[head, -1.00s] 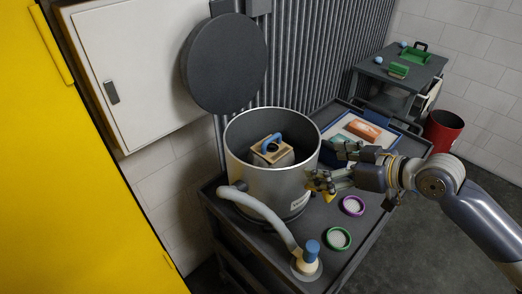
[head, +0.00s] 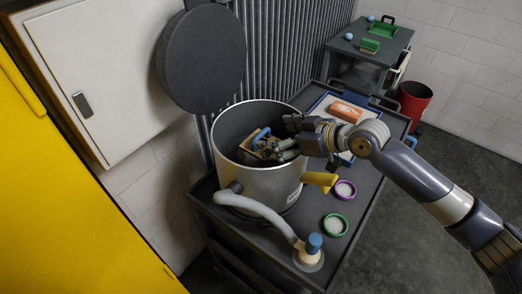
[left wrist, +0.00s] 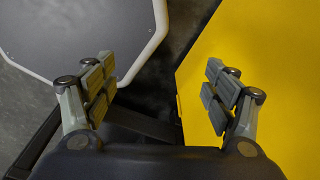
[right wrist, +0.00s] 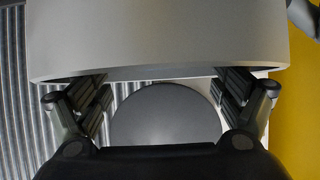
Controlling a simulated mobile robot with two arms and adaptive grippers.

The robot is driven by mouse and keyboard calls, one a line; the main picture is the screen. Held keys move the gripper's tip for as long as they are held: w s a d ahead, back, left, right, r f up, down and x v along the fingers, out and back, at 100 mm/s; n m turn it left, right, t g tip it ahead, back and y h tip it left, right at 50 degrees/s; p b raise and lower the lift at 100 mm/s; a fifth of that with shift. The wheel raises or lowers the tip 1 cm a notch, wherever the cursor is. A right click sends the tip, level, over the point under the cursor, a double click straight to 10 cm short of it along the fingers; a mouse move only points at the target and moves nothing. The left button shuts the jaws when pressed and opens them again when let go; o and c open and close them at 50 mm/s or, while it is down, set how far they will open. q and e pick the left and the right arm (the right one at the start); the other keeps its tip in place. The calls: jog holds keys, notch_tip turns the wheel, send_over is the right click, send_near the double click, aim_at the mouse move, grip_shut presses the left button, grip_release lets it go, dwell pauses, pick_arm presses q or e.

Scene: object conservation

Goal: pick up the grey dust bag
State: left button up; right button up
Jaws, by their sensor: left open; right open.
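The dust bag shows in the head view by its tan collar (head: 250,149) and blue handle (head: 261,135), inside the open metal canister (head: 256,186). Its grey body is mostly hidden by the canister wall and my right gripper. My right gripper (head: 284,148) is open at the canister's mouth, its fingers just right of the collar and handle. I cannot tell whether they touch. The right wrist view shows its fingers (right wrist: 160,90) spread with no bag visible between them. My left gripper (left wrist: 160,82) is open and empty in the left wrist view, out of the head view.
The round dark lid (head: 201,59) stands raised behind the canister. A pale hose (head: 258,209), a yellow piece (head: 319,180), a purple ring (head: 345,190) and a green ring (head: 334,225) are around it on the dark cart. A yellow cabinet (head: 70,215) stands left.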

aim_at(266, 137)
jog(key=p+x, duration=0.2)
jog(key=x, duration=0.2)
jog(key=shift+w+a+f, duration=0.2)
jog(key=shift+w+f, duration=0.05)
jog(key=shift+f, duration=0.1)
jog(key=shift+s, duration=0.1)
jog(key=c, duration=1.8)
pick_arm(q)
jog(key=r, duration=0.1)
jog(key=w+a+r, duration=0.1)
jog(key=shift+r, duration=0.3)
pick_arm(e)
jog(key=shift+r, duration=0.1)
